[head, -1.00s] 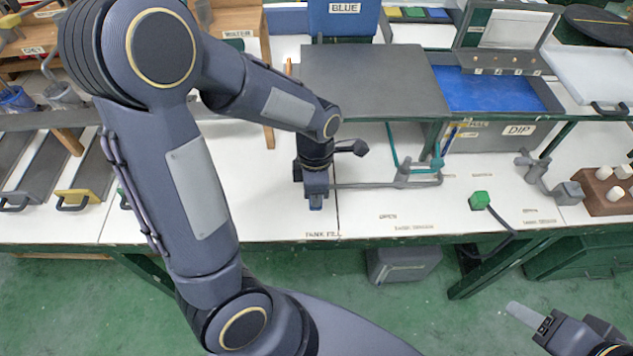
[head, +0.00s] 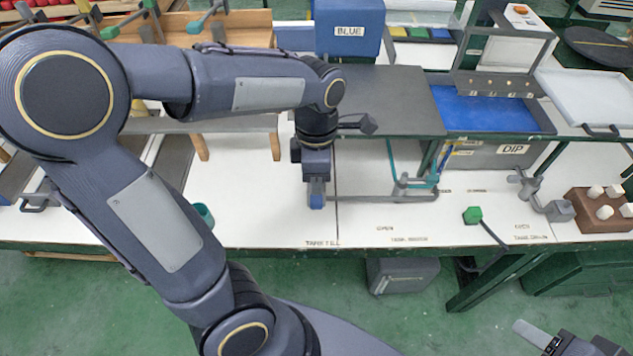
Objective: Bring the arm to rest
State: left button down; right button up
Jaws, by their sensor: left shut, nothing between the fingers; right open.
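My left arm reaches in from the left across the white bench. Its gripper (head: 316,201) points down over the bench top near the "TANK FILL" label, left of a grey pipe. It is shut and holds nothing. Whether its tip touches the bench or the pipe end, I cannot tell. My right gripper (head: 535,335) is at the bottom right, over the green floor in front of the bench. It is open and empty, and only its end shows.
A grey pipe with a valve (head: 408,188) runs along the bench. A green knob (head: 473,215) and a brown block with white pegs (head: 600,208) sit to the right. Behind are a DIP tank of blue liquid (head: 490,111), a blue box (head: 349,22) and a white tray (head: 592,97).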

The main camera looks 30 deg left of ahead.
dwell(0.4)
pick_arm(q)
jog(key=s+r+m+t+h, duration=0.1)
jog(key=s+m+t, duration=0.2)
jog(key=m, duration=0.8)
jog(key=s+d+r+m+t+h, duration=0.1)
jog(key=s+r+m+t+h, duration=0.1)
jog(key=s+m, duration=0.5)
jog(key=m+t, duration=0.1)
jog(key=m, duration=0.3)
jog(key=shift+s+d+r+m+t, duration=0.15)
jog(key=shift+d+r+m+t, duration=0.15)
jog(key=shift+t, duration=0.1)
